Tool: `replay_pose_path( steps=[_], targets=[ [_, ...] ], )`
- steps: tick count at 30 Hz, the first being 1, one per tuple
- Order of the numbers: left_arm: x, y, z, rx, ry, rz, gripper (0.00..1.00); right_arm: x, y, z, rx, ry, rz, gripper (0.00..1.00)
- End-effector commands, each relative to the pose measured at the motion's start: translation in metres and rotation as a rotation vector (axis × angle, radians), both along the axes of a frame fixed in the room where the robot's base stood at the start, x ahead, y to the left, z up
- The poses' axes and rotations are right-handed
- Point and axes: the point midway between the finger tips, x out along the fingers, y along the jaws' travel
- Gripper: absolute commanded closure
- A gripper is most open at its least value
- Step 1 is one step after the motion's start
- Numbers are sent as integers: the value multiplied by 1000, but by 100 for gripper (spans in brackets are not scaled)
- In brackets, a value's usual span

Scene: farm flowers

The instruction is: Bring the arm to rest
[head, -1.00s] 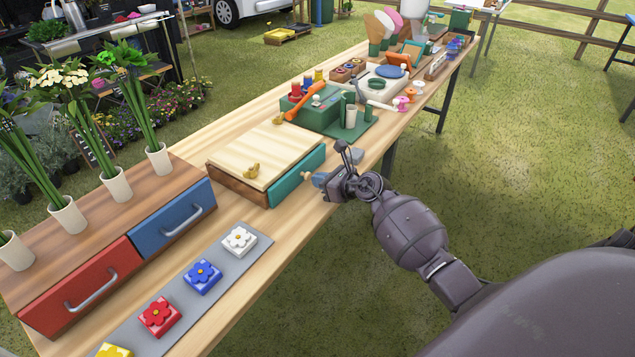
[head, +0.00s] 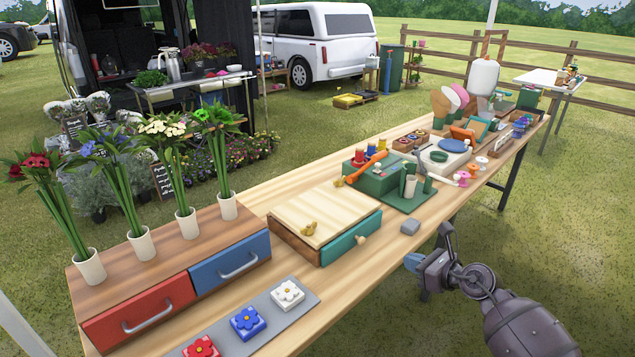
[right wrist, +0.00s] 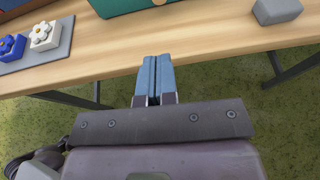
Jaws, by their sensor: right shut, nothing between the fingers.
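My right gripper (head: 415,263) is at the front edge of the long wooden table (head: 360,264), right of the wooden box with the teal drawer. In the right wrist view its blue fingers (right wrist: 155,80) are pressed together with nothing between them. They point toward the table edge, and grass shows around them. My right arm comes in from the lower right in the head view. My left gripper is not in view.
A teal-drawer box (head: 350,240) and a grey block (head: 410,227) are nearest the gripper. Flower tiles (head: 288,294) lie on a grey mat at front left. Vases stand on the red-and-blue drawer unit (head: 230,262). Open grass (head: 590,220) lies right of the table.

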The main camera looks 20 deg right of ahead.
Motion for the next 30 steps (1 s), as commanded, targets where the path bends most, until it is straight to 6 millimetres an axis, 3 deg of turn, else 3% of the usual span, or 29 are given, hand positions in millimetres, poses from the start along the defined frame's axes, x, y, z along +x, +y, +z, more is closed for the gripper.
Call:
replay_pose_path(
  steps=[5, 8, 15, 19, 25, 30],
  targets=[
    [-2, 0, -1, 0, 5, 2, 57, 1, -1, 1, 24, 4, -13, 100],
    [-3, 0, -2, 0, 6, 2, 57, 5, -3, 10, 136, -23, -73, 100],
    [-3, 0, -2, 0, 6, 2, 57, 14, 5, 57, 666, -121, -198, 100],
    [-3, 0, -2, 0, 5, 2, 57, 10, 12, 68, 998, -126, -266, 100],
    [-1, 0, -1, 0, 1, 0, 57, -10, 20, 55, 1505, -63, -411, 100],
    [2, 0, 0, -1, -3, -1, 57, -37, 30, 22, 1915, 42, -583, 100]
  ],
)
